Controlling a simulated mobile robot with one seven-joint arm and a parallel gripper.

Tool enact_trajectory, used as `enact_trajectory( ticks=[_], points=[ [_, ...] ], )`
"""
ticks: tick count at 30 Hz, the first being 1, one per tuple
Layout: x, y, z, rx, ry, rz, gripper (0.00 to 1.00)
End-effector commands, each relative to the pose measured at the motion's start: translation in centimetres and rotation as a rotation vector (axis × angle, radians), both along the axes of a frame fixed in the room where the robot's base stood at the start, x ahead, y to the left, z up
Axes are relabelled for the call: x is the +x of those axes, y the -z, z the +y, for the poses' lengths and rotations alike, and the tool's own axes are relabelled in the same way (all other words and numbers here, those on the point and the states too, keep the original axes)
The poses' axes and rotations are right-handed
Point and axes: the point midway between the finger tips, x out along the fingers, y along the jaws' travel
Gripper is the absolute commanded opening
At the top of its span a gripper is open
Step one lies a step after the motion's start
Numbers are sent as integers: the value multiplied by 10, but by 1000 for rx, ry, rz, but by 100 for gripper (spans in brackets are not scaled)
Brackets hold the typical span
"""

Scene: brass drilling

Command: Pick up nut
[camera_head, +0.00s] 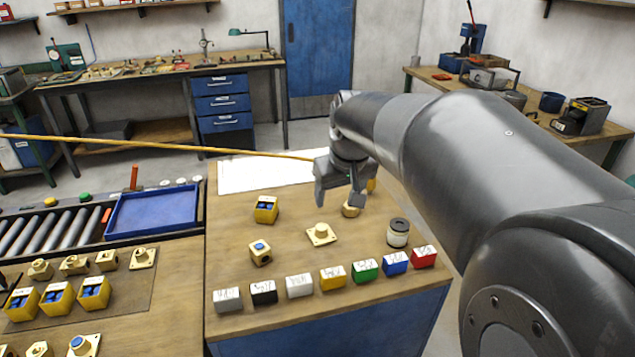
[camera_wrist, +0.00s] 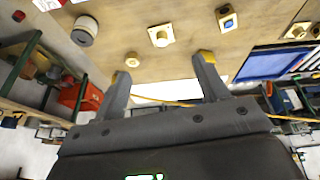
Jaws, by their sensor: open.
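The nut (camera_head: 350,210) is a small round brass-coloured piece on the wooden table, partly hidden behind a finger of my gripper (camera_head: 338,197) in the head view. In the wrist view the nut (camera_wrist: 132,60) lies beyond the fingertips, nearer the left finger. My gripper (camera_wrist: 162,70) is open and empty, hanging above the table. I cannot tell its exact height over the nut.
Several coloured labelled blocks (camera_head: 332,279) line the front edge.

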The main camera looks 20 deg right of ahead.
Motion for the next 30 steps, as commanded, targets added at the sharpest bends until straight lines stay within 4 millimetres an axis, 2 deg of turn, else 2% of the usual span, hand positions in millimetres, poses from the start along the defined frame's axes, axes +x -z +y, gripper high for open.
enact_trajectory(
  ticks=[1, 9, 15, 18, 24, 30],
  points=[
    [19, 5, -8, 1, -3, 14, 68],
    [104, 38, -52, 7, -44, 59, 68],
    [159, 77, -91, 23, -71, 85, 68],
    [180, 98, -109, 32, -82, 94, 68],
    [205, 126, -133, 43, -98, 103, 68],
    [212, 139, -138, 46, -102, 106, 68]
  ],
)
